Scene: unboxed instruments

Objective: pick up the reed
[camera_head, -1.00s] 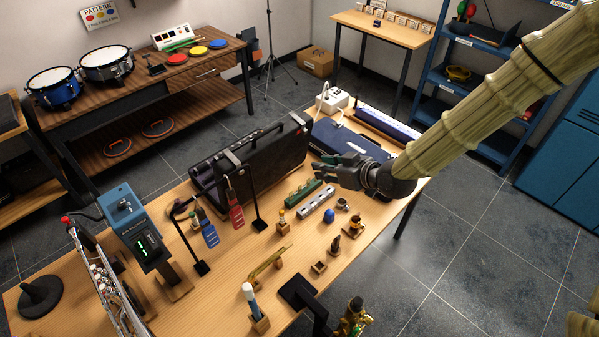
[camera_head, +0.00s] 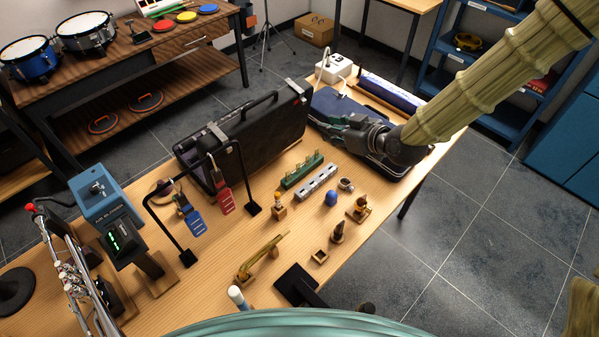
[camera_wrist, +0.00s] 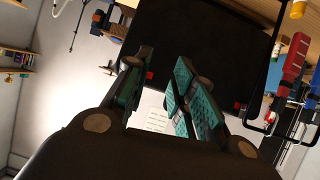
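No reed can be picked out with certainty. A small upright yellow-tipped piece on a wooden block (camera_head: 279,206) on the table may be it, but it is too small to tell. My gripper (camera_head: 335,135) is above the blue case at the table's far right end, well away from that piece. In the wrist view my gripper (camera_wrist: 165,62) shows its two teal-padded fingers apart with nothing held between them. The black case (camera_wrist: 205,35) lies beyond the fingers there.
The black case (camera_head: 250,135) stands open-room side between my gripper and the drums. The blue case (camera_head: 335,104) lies below my gripper.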

